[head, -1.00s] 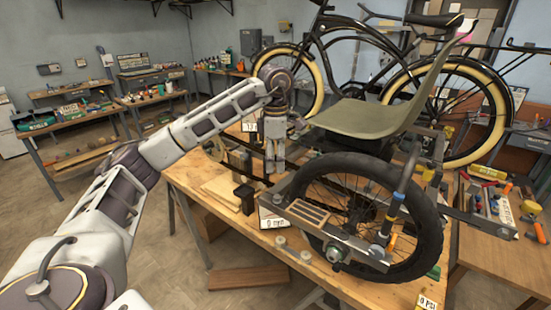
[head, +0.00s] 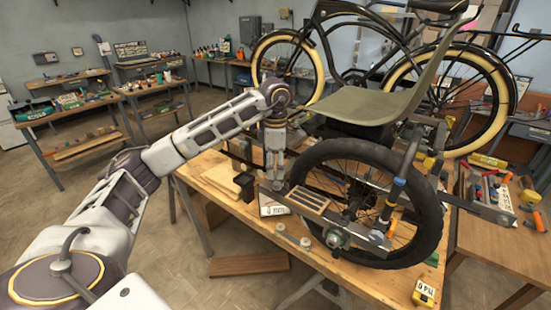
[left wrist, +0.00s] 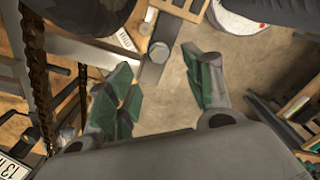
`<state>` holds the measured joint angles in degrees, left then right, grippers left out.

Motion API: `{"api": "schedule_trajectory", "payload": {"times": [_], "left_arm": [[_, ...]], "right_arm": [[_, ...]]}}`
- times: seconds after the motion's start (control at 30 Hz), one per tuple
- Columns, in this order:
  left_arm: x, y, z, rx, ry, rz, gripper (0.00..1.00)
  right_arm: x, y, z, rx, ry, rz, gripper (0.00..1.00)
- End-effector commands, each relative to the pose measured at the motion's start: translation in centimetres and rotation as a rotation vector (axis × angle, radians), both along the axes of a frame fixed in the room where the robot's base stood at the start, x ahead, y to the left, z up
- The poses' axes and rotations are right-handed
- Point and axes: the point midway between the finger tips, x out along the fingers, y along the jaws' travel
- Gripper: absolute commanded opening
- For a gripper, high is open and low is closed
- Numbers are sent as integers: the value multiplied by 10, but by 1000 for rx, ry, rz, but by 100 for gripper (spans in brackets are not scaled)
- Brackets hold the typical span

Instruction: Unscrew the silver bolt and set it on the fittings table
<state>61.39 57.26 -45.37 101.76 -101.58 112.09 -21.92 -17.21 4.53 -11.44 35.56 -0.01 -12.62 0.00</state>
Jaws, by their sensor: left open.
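Beyond the fingertips there, a grey metal bar (left wrist: 152,76) ends in a round grey part (left wrist: 160,51); I cannot tell whether this is the silver bolt. My right gripper is in neither view. I cannot tell which table is the fittings table.
Side tables (head: 68,124) with small parts stand at the left. A tool-covered bench (head: 480,262) is at the right. Open floor lies at front left.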

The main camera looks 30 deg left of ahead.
Motion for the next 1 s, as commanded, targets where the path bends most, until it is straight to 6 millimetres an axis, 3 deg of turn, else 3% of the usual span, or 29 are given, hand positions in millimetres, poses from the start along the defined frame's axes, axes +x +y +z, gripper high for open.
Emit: {"api": "schedule_trajectory", "payload": {"times": [0.5, 0.97, 1.0], "left_arm": [[0, 0, -55, 1, 1, 1, 51], [0, 0, -61, 0, 0, 0, 51], [0, 0, -61, 0, 0, 0, 46]], "right_arm": [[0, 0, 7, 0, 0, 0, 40], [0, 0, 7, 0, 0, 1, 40], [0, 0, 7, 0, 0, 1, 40]]}}
